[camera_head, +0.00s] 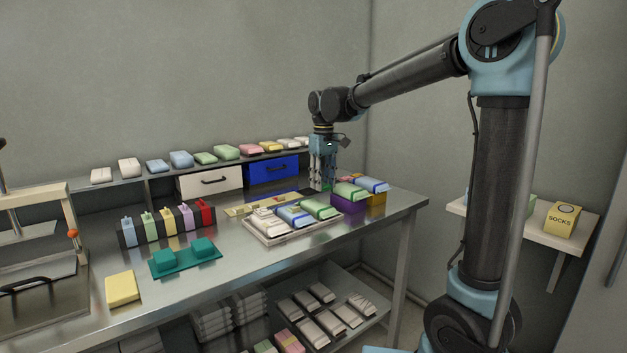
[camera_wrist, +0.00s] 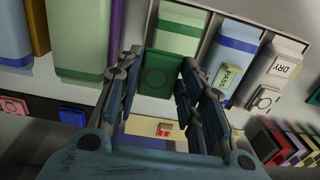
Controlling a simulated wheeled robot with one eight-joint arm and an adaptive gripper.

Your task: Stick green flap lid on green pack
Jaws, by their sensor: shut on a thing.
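My gripper (camera_head: 325,184) is shut on a small dark green flap lid (camera_wrist: 160,74). In the wrist view, my gripper's fingers (camera_wrist: 159,68) stand on either side of the lid, which has a ring mark on its face. A pale green pack (camera_wrist: 180,32) shows just past the lid, in the tray; in the head view this green pack (camera_head: 319,209) lies at the tray's right end, in front of my gripper. Another green pack (camera_head: 347,191) with a dark green band lies on a purple box; it also shows at left in the wrist view (camera_wrist: 82,32). I cannot tell whether the lid touches a pack.
The tray (camera_head: 282,236) also holds a blue pack (camera_head: 293,215) and white packs. A purple box (camera_head: 345,206) and yellow box (camera_head: 376,199) stand close right. A coloured row of holders (camera_head: 166,222), a teal fixture (camera_head: 186,258) and a yellow pack (camera_head: 122,288) stand leftward.

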